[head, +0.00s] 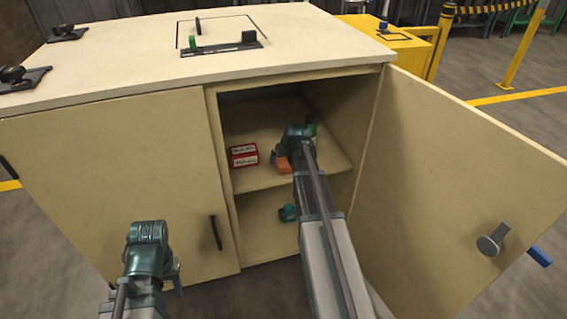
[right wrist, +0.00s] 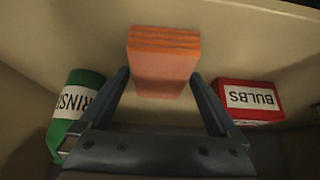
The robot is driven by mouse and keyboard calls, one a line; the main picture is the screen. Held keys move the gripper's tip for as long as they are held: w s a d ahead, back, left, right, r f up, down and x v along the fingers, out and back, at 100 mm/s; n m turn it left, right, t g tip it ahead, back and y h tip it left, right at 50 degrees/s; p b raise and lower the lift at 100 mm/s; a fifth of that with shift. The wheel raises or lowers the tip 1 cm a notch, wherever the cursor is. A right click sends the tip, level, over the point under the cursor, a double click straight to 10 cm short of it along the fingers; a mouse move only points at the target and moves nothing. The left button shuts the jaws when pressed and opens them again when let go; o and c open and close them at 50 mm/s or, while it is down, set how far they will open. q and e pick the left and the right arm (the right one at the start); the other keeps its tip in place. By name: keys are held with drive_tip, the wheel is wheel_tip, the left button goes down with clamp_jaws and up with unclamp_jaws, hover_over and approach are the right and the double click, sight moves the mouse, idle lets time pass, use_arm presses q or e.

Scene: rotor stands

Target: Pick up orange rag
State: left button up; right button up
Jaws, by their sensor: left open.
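The orange rag (head: 285,168) is on the upper shelf of the open cabinet, partly hidden by my right gripper (head: 282,157). In the right wrist view the rag (right wrist: 163,62) is a folded, layered block just ahead of and between the fingertips. My right gripper (right wrist: 160,78) is open, with one finger towards each side of the rag; I cannot tell whether either touches it. My left gripper (head: 176,274) is outside, low in front of the closed left door, and open; its fingers are mostly hidden.
A green and white RINSE container (right wrist: 78,115) is on the other side. The right door (head: 450,190) stands open.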

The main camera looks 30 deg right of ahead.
sight(284, 159)
drive_tip(key=c, duration=1.1)
drive_tip(key=shift+r, duration=0.1)
drive_tip(key=shift+r+p, duration=0.9)
drive_tip(key=shift+p, duration=0.1)
wheel_tip(284, 159, up, 2)
drive_tip(key=shift+r+p, duration=0.1)
drive_tip(key=shift+p, duration=0.95)
drive_tip(key=s+d, duration=0.1)
drive_tip(key=s, duration=0.4)
drive_tip(key=s+d, duration=0.2)
drive_tip(key=s, duration=0.3)
drive_tip(key=s+d+p, duration=0.1)
drive_tip(key=s, duration=0.4)
drive_tip(key=shift+s+d+r, duration=0.2)
drive_tip(key=shift+d+r, duration=0.1)
drive_tip(key=shift+r, duration=0.1)
